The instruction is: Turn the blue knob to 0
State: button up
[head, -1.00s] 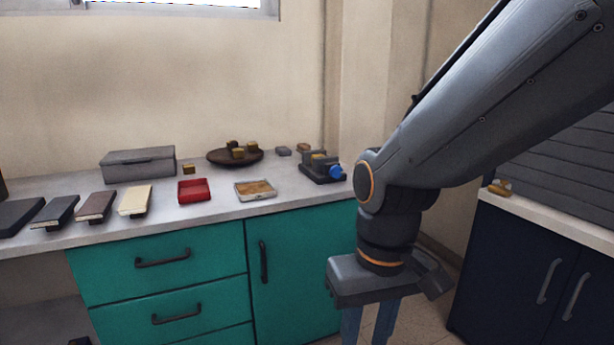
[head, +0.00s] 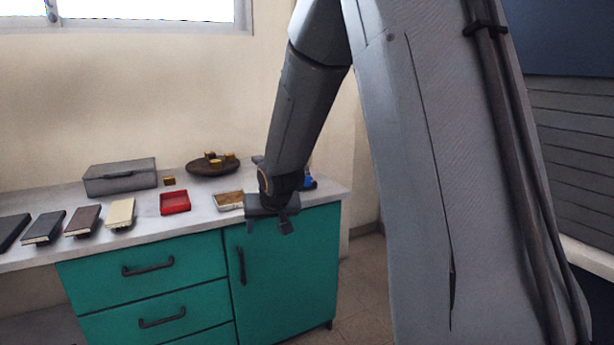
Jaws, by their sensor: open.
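The blue knob (head: 310,182) shows as a small blue patch just right of my arm's wrist, at the right end of the counter. The dark device that carries it is mostly hidden behind my arm, and the knob's setting cannot be read. My gripper (head: 285,226) is open and hangs in front of the counter's front edge, lower and a little left of the knob in the picture. It points downward and appears empty and apart from the knob.
On the counter (head: 155,222) are a red tray (head: 174,202), a framed tray (head: 229,200), a grey box (head: 120,177), a brown dish with small blocks (head: 213,168) and several books (head: 83,221). Teal cabinets (head: 287,262) stand below. Floor shows at right.

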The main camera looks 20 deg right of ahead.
jog(key=w+d+m+t+p, duration=0.1)
jog(key=w+d+t+p, duration=0.1)
jog(key=w+d, duration=0.6)
jog(key=m+t+y+p, duration=0.1)
jog(key=m+t+p, duration=0.1)
jog(key=t+p, duration=0.55)
send_near(308, 182)
jog(key=w, duration=0.1)
jog(key=shift+t, duration=0.35)
jog(key=shift+w+a+f, duration=0.1)
jog(key=shift+w+f, duration=0.05)
jog(key=shift+w, duration=1.85)
jog(key=shift+w+f, duration=0.1)
jog(key=shift+w, duration=1.95)
jog(key=c, duration=1.1)
jog(key=shift+o, duration=0.2)
